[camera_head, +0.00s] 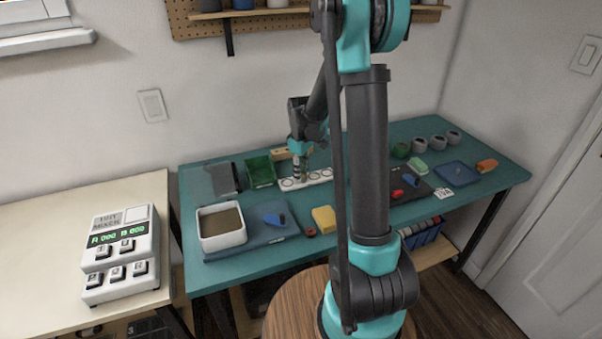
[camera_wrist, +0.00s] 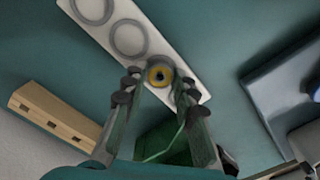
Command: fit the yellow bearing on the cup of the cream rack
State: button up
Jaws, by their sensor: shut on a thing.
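The cream rack (camera_head: 306,181) is a pale strip with a row of round grey cups, near the back of the teal table. In the wrist view the rack (camera_wrist: 152,42) runs diagonally from the upper left, with two empty-looking cups clear of my fingers. My gripper (camera_wrist: 160,80) is shut on the yellow bearing (camera_wrist: 151,76), a small yellow ring with a dark centre. The bearing shows over the rack's near end; whether it touches a cup cannot be told. In the head view my gripper (camera_head: 302,172) points down over the rack, and the bearing cannot be made out.
A green bin (camera_head: 261,171) stands left of the rack. A wooden block with square holes (camera_wrist: 55,115) lies beside the rack. A white tub (camera_head: 221,244), a blue object (camera_head: 275,219) and a yellow block (camera_head: 324,219) are nearer the front. Several grey cylinders stand at the back right.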

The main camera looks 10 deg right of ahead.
jog(key=shift+s+f, duration=0.15)
jog(key=shift+f, duration=0.05)
dwell(0.6)
jog(key=o, duration=1.1)
jog(key=shift+c, duration=0.2)
jog(key=shift+o, duration=0.4)
jog(key=o, duration=0.4)
jog(key=shift+r, duration=0.15)
jog(key=shift+r, duration=3.35)
